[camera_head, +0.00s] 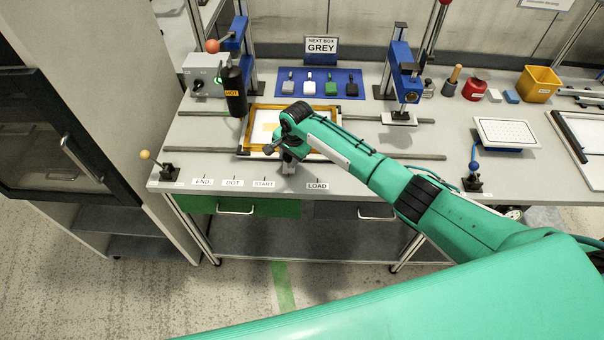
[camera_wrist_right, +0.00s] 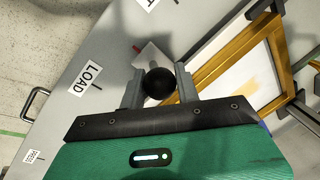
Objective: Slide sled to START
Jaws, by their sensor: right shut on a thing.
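The sled is a wooden-framed tray (camera_head: 247,128) lying on rails on the bench, with a pale sheet inside. Its frame also shows in the right wrist view (camera_wrist_right: 225,62). My right gripper (camera_head: 287,166) is at the sled's front side. In the right wrist view its fingers (camera_wrist_right: 158,88) are shut around a black ball knob (camera_wrist_right: 158,86), with a small red-tipped pointer (camera_wrist_right: 136,48) beyond it. The START label (camera_head: 263,184) is on the bench's front edge, left of the gripper; the LOAD label (camera_head: 317,186) is to its right. My arm covers part of the sled. My left gripper is not in view.
A black HOT cylinder (camera_head: 235,92) hangs from a blue press at the sled's left. Another blue press (camera_head: 401,75) stands right. END (camera_head: 203,182) and DOT (camera_head: 233,183) labels lie left of START. A yellow-knobbed lever (camera_head: 146,155) stands at the left corner.

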